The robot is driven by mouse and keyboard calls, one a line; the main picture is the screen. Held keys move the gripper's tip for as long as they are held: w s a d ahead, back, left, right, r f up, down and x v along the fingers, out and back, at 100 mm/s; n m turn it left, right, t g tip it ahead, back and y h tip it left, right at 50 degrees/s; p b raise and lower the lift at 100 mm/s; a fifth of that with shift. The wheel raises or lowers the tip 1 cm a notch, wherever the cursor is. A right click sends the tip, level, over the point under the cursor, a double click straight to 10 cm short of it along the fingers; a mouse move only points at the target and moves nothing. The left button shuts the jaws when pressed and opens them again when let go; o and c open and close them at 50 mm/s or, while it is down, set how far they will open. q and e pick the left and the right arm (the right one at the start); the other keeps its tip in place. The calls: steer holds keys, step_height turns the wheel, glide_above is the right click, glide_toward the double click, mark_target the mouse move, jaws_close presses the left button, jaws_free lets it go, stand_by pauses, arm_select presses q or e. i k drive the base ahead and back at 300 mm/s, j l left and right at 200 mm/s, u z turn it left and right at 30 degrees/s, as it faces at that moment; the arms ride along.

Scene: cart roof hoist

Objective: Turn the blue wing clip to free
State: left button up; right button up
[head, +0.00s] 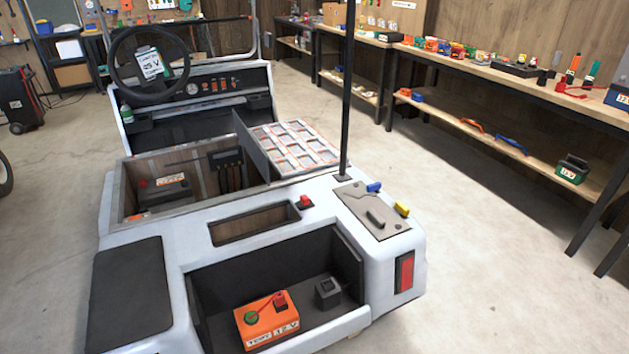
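A small blue wing clip (374,187) sits at the upper right edge of a grey plate (356,200) on the white cart's rear right corner. A yellow wing clip (402,208) sits lower right at the same plate's edge. A dark grey handle (375,217) lies on the plate between slots. The clips are too small to tell exactly how they are turned. Neither of my grippers shows in the head view.
A black post (347,100) rises just behind the plate. A red switch (305,202) sits left of it. The open rear bay holds an orange 12 V tester (266,322) and a black block (328,292). Clear floor (480,270) lies right of the cart, before a workbench (560,95).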

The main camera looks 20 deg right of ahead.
mark_target(375, 187)
steer(key=i+l+u, duration=0.15)
steer(key=l+u, duration=1.1)
steer(key=l, duration=0.15)
